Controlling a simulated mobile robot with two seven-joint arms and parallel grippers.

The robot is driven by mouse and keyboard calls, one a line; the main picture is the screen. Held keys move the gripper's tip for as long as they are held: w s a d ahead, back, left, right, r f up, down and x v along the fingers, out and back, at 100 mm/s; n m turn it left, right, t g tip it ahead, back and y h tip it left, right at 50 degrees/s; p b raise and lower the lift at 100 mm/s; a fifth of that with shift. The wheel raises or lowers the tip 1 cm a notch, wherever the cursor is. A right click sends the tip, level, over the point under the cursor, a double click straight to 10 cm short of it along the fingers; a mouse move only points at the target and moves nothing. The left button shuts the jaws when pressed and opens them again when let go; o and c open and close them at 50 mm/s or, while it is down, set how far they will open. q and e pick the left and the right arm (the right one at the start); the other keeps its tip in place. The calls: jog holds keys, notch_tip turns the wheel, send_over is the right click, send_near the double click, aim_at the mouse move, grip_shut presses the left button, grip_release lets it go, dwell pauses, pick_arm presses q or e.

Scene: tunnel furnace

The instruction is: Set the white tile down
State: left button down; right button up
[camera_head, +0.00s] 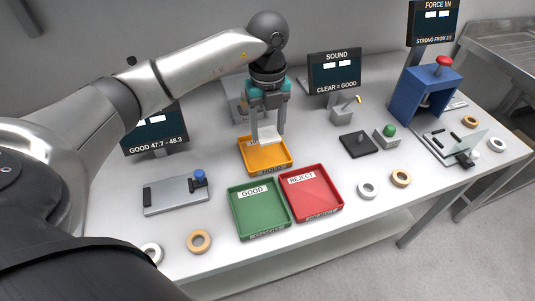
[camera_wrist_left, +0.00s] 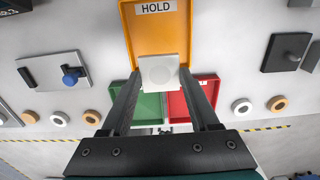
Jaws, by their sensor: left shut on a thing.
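My left gripper (camera_head: 267,138) reaches down from above, its fingers shut on the white tile (camera_head: 266,133). The tile also shows between the fingertips in the left wrist view (camera_wrist_left: 160,73). It is over the orange HOLD tray (camera_head: 263,158) and hides part of the tray's back side in the head view. In the left wrist view the tile overlaps the near end of the HOLD tray (camera_wrist_left: 157,36). The tile appears to be above the tray floor; I cannot tell the exact gap. My right gripper is not in view.
A green GOOD tray (camera_head: 260,212) and a red REJECT tray (camera_head: 315,200) stand in front of the HOLD tray. A gauge with a blue knob (camera_head: 199,175) lies left. Several rings, a SOUND display (camera_head: 334,70) and a blue press (camera_head: 426,92) are around.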

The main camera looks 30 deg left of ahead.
aim_at(268, 162)
pick_arm(q)
notch_tip(268, 162, down, 9)
jog(key=shift+r+b, duration=0.1)
jog(key=shift+b, duration=0.45)
jog(key=shift+f, duration=0.2)
jog(key=shift+c, duration=0.7)
grip_release()
jog(key=shift+r, duration=0.1)
jog(key=shift+r, duration=0.25)
notch_tip(268, 162, up, 12)
jog(key=shift+f+p, duration=0.15)
jog(key=shift+p, duration=0.7)
